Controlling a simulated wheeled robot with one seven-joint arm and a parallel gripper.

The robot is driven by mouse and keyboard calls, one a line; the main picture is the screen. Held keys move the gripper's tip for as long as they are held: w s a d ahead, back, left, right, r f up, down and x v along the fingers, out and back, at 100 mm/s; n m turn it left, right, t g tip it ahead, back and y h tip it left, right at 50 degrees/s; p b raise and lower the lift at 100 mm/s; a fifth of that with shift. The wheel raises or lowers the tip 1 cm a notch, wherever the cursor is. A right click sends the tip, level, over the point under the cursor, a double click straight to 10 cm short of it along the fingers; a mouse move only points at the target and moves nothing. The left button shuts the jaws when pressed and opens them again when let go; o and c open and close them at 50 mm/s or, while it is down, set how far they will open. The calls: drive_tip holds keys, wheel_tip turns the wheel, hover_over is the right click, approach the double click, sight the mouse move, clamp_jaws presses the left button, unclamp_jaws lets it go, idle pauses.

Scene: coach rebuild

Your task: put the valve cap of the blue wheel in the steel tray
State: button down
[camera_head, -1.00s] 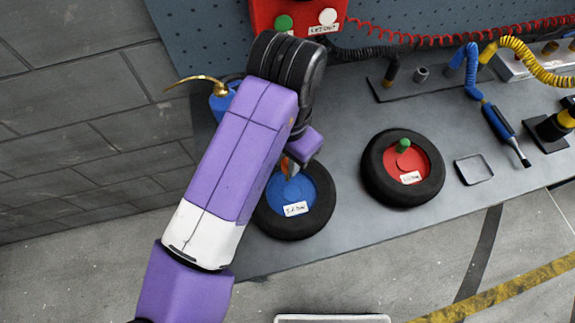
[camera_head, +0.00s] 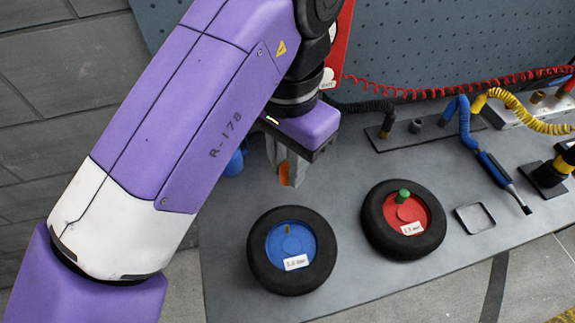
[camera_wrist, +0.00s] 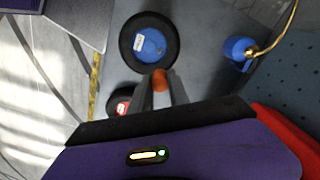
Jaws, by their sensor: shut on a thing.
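The blue wheel (camera_head: 283,251), a black tyre with a blue disc and a white label, lies flat on the grey bench. Its small valve stem stands bare; the wheel also shows in the wrist view (camera_wrist: 150,45). My gripper (camera_head: 288,178) is above and behind the wheel, clear of it. It is shut on an orange valve cap (camera_wrist: 160,77), which shows between the fingertips; the fingers hide part of it.
The red wheel (camera_head: 413,214) with a green valve cap (camera_head: 402,196) lies between the blue wheel and the tray. A blue oil can (camera_wrist: 235,50) with a brass spout stands nearby. Coiled hoses and a blue tool (camera_head: 495,172) are at the right.

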drive_tip(key=shift+r+p, duration=1.6)
